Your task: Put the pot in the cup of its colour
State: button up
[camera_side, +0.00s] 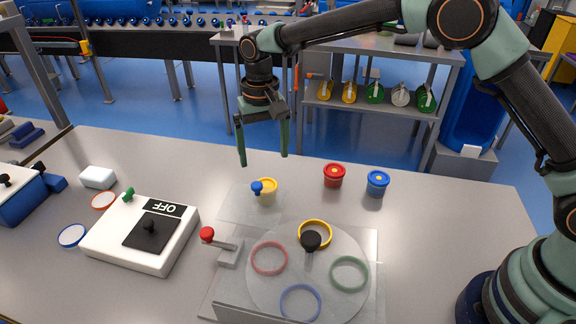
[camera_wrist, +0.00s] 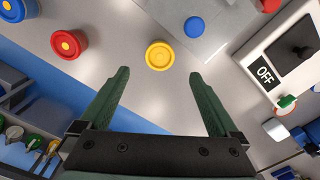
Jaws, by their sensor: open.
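A yellow pot (camera_side: 268,188) stands on the table behind a blue knob, and it shows whole in the wrist view (camera_wrist: 160,55). A red pot (camera_side: 334,176) and a blue pot (camera_side: 377,184) stand to its right; the wrist view shows the red pot (camera_wrist: 69,44) and part of the blue pot (camera_wrist: 12,10) at upper left. A round turntable (camera_side: 308,272) at the front carries red, yellow, green and blue rings; whether these are cup rims is unclear. My gripper (camera_side: 263,160) is open and empty, pointing down above and behind the yellow pot.
The blue knob (camera_side: 257,187) rises from a pale plate (camera_side: 240,205). A red-knobbed lever (camera_side: 207,235) stands left of the turntable, whose middle has a black knob (camera_side: 311,240). A white switch box (camera_side: 105,233) marked OFF is at left. Table right of the pots is clear.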

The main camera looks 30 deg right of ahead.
jog(key=s+d+r+n+t, duration=0.1)
jog(key=s+d+r, duration=0.3)
jog(key=d+r, duration=0.25)
jog(key=s+d+r+t, duration=0.2)
jog(key=s+d+r, duration=0.25)
jog(key=r, duration=0.25)
jog(key=s+d+n+t, duration=0.1)
jog(key=s+d+t, duration=0.1)
jog(key=s+d, duration=0.6)
jog(key=s, duration=0.3)
jog(key=shift+s+d, duration=0.25)
jog(key=shift+o, duration=0.2)
jog(key=shift+s+d+f+t, duration=0.2)
jog(key=shift+s+f+t, duration=0.1)
jog(key=shift+s, duration=0.1)
